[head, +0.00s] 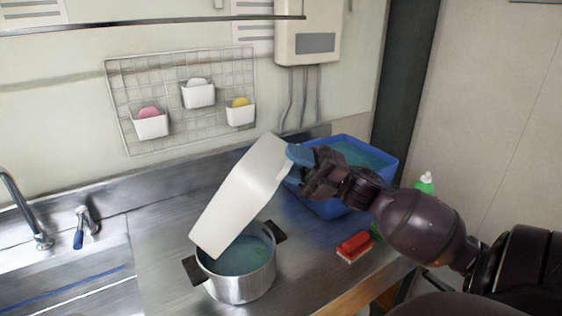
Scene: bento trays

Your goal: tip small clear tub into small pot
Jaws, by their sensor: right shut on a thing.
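A whitish tub (243,190) is held steeply tilted over the small pot, its low end at the left over the pot's mouth. It looks pale and opaque rather than clear, and its inside is hidden from me. My right gripper (306,172) is shut on the tub's upper right end, by a blue part (299,154) there. The small metal pot (240,287) stands upright on the steel counter with dark handles on two sides. Bluish-green liquid shows inside it. Whether the tub touches the pot's rim is unclear. My left gripper is not in view.
A blue basin (391,171) with greenish liquid stands behind my right gripper. A red sponge (353,243) lies at the counter's right front, near a green bottle (425,183). A tap (24,215) and sink are at left. A wire rack (180,101) hangs on the wall.

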